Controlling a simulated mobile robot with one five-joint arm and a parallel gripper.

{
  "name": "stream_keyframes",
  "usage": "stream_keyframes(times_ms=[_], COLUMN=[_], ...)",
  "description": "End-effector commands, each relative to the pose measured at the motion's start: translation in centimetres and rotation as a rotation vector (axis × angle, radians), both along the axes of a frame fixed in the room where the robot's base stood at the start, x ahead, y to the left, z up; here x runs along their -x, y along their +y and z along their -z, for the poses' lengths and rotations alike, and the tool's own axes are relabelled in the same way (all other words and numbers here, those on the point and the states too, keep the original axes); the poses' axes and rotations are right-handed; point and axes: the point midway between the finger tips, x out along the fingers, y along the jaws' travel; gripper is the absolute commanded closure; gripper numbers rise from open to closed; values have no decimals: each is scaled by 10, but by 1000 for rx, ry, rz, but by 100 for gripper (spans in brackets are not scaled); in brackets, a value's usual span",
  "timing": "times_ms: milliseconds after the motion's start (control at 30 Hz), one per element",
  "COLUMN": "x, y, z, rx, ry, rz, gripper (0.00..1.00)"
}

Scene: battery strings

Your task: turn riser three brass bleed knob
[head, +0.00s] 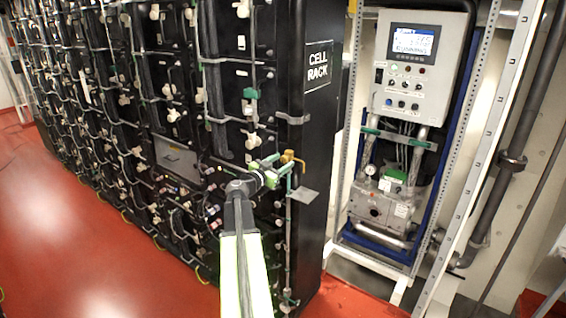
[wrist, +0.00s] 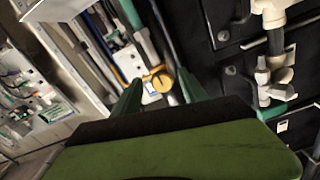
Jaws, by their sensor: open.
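A small brass knob (head: 289,157) stands on a thin vertical pipe near the right end of the black cell rack. It also shows in the wrist view (wrist: 156,83), beside a small white and blue label. My gripper (head: 272,164) is at the end of the outstretched arm, just left of the knob in the head view. In the wrist view its two green fingers (wrist: 158,90) are apart, and the knob appears between their tips. I cannot tell how far off in depth the knob is, and no contact shows. Which riser this is cannot be read.
The black cell rack (head: 320,130) with several grey pipes and pale valves fills the left. A flat grey plate (head: 302,194) juts out just below the knob. A control panel (head: 416,65) and pump unit (head: 385,205) stand at right. Red floor (head: 80,240) is clear at left.

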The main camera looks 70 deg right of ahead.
Motion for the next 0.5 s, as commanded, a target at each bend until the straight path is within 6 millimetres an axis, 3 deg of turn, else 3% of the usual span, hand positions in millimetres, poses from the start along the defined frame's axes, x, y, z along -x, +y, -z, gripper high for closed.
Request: stream_keyframes(times_ms=[167,500], x=[-6,-29], y=[28,121], z=[0,0], rx=[0,0], ry=[0,0], rz=[-2,-3], gripper=[50,50])
